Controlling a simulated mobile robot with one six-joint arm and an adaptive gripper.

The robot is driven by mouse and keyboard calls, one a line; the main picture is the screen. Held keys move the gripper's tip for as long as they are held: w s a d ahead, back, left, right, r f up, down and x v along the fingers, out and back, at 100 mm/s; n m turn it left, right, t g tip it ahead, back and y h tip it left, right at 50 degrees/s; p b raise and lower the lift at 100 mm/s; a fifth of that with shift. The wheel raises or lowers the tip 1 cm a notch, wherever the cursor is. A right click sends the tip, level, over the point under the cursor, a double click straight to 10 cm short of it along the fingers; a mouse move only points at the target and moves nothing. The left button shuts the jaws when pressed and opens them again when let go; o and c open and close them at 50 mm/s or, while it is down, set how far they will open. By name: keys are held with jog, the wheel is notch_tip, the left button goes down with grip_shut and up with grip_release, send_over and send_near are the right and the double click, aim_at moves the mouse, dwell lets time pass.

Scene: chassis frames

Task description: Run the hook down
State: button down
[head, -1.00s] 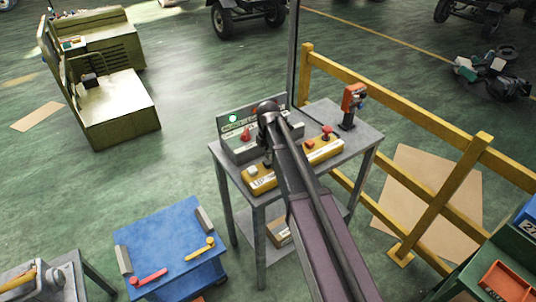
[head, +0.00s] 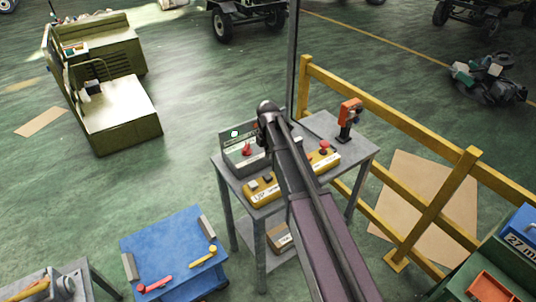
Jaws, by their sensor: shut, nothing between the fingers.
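A yellow push-button pendant (head: 262,193) lies along the front of a grey metal table. It has a label at its left end, which seems to read UP, small pale and dark buttons (head: 267,178) and a red button (head: 324,147) at its right end. My arm crosses its middle and hides part of it. My gripper (head: 270,151) points down below the wrist, small and dark, just behind the pendant. It looks shut and empty; contact cannot be made out. No hook can be made out.
A grey control box (head: 233,151) with a lit lamp and red handle stands behind the pendant. An orange-topped tool (head: 349,112) stands at the table's back right. A yellow railing (head: 415,122) runs along the right. A blue cart (head: 175,242) stands front left.

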jog(key=shift+r+p, duration=0.6)
jog(key=shift+r, duration=0.25)
dwell(0.5)
jog(key=s+d+f+m+b, duration=0.4)
jog(key=s+d+m, duration=0.1)
jog(key=s+m, duration=0.6)
jog(key=s+d+f+m+b, duration=0.4)
jog(key=s+d+m, duration=0.2)
jog(key=s+m, duration=0.4)
jog(key=m, duration=0.3)
jog(key=shift+s+d+f, duration=0.2)
jog(key=shift+s+d, duration=0.05)
jog(key=shift+s, duration=0.1)
